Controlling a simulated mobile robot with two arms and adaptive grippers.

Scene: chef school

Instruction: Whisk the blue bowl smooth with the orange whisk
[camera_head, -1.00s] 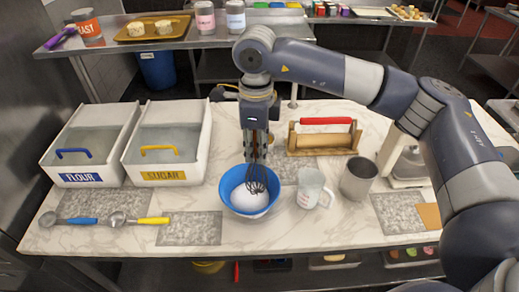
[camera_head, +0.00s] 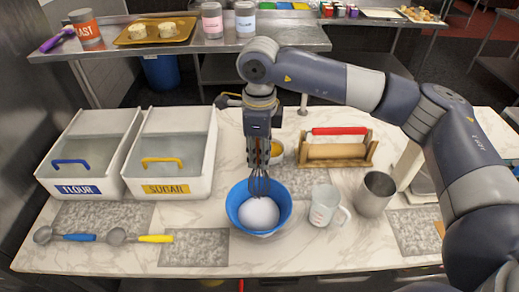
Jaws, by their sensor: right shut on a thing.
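The blue bowl (camera_head: 234,208) stands on the counter in the middle of the head view with a smooth-looking white mound (camera_head: 261,214) in it. My right gripper (camera_head: 259,158) points down over the back of the bowl and is shut on the whisk (camera_head: 259,187). The whisk's dark wire head overlaps the bowl's back rim in the view; I cannot tell whether it touches the white contents. The whisk's handle is mostly hidden by the fingers. My left gripper is out of view.
A clear measuring cup (camera_head: 323,205) and a metal cup (camera_head: 374,194) stand right of the bowl. A rolling pin rack (camera_head: 336,152) is behind them. Flour (camera_head: 80,189) and sugar (camera_head: 166,187) bins and two scoops (camera_head: 117,237) are at left.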

